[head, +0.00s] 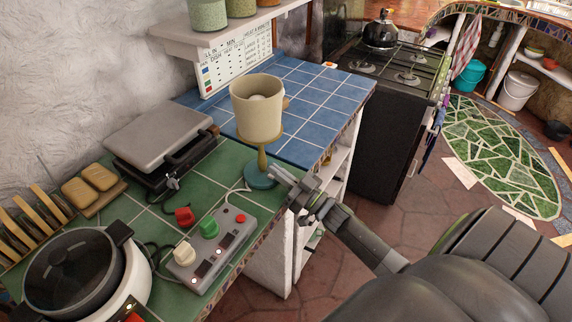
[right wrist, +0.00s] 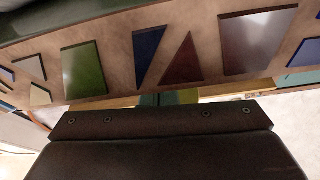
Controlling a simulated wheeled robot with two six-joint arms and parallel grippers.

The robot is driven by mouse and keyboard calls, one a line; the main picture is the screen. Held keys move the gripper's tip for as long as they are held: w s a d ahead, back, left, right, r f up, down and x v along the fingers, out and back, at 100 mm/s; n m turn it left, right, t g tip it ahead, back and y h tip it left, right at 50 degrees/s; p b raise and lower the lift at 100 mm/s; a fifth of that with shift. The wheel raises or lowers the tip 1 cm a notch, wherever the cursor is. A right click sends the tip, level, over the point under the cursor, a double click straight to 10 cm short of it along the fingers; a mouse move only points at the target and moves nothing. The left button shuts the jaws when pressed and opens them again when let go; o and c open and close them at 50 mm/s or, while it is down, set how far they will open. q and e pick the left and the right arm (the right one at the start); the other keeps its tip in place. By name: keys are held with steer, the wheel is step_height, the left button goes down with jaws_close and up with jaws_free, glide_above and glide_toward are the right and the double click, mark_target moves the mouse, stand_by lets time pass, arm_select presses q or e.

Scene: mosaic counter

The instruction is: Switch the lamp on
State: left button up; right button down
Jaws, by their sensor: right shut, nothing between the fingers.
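The lamp has a beige shade (head: 256,112), a brass stem and a teal base (head: 261,177). It stands upright on the counter in the head view. A pale bulb shows inside the shade; I cannot tell whether it is lit. A cord runs from the base toward a grey control box (head: 213,248) with red, green and white knobs and a red button. My right gripper (head: 277,176) is shut and empty, close to the right side of the lamp base. I cannot tell whether they touch. The right wrist view shows mostly the dark gripper body below the counter's tiled edge (right wrist: 180,50).
A closed grill (head: 160,130), toast slices (head: 90,185) and a pot (head: 75,272) stand on the green-tiled counter left of the lamp. Blue tiles (head: 315,85) behind it are mostly clear. A black stove (head: 385,110) stands beyond the counter.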

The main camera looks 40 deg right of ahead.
steer(key=shift+a+f, duration=0.1)
steer(key=shift+f, duration=0.55)
steer(key=shift+s, duration=0.1)
steer(key=shift+f+n+b, duration=0.3)
steer(key=shift+f+b, duration=0.05)
steer(key=shift+b, duration=0.1)
steer(key=shift+n+y, duration=0.3)
steer(key=shift+y, duration=0.1)
steer(key=shift+r, duration=0.1)
